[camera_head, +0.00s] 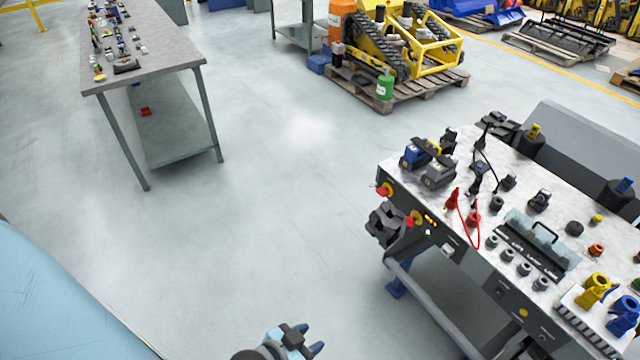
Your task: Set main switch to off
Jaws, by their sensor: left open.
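Either could be the main switch; labels and exact knob positions are too small to read. My left gripper (309,341) shows at the bottom edge, with light blue fingers apart and nothing visible between them. It is well below and left of the switches, touching neither. My right gripper is out of view.
A dark bulky fitting (386,226) juts from the panel just below the switches. The workbench top (470,205) carries connectors, a red cable and a clear-lidded box. Another table (160,55) stands at upper left. A yellow tracked machine (400,45) rests on a pallet behind. Open floor lies between.

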